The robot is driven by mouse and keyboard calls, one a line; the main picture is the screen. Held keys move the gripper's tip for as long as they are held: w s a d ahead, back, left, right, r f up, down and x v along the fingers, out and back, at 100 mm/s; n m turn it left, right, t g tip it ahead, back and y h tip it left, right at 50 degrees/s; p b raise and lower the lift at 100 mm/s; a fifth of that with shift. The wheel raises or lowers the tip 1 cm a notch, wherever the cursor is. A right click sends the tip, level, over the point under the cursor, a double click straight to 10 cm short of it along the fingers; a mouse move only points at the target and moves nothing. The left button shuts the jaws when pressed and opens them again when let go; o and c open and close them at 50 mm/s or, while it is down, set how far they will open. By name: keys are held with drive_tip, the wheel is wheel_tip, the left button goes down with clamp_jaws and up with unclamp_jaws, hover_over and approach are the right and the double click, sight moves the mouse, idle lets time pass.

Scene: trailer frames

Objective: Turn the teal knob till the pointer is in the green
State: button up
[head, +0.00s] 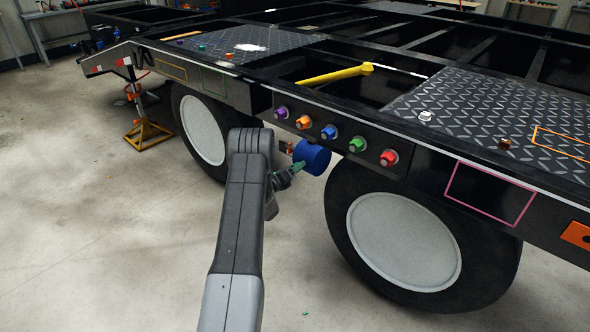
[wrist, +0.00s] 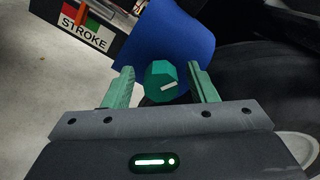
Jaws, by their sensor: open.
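The teal knob (wrist: 161,82) has a faceted face with a white mark and sits in front of a blue cylinder (wrist: 180,40) in the wrist view. My gripper (wrist: 158,76) is open, with one green finger on each side of the knob and a visible gap on both sides. In the head view my gripper (head: 291,173) is beside the blue cylinder (head: 313,158), under the trailer's side rail; the knob cannot be made out there.
Several coloured knobs, such as the blue one (head: 329,132) and the red one (head: 389,157), line the trailer's side above. Wheels stand left (head: 203,130) and right (head: 403,242) of the cylinder. A yellow bar (head: 335,75) lies on the frame. The floor at front left is clear.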

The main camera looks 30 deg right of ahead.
drive_tip(key=shift+d, duration=0.2)
drive_tip(key=c, duration=1)
drive_tip(key=shift+m+b, duration=0.3)
drive_tip(key=shift+b, duration=0.2)
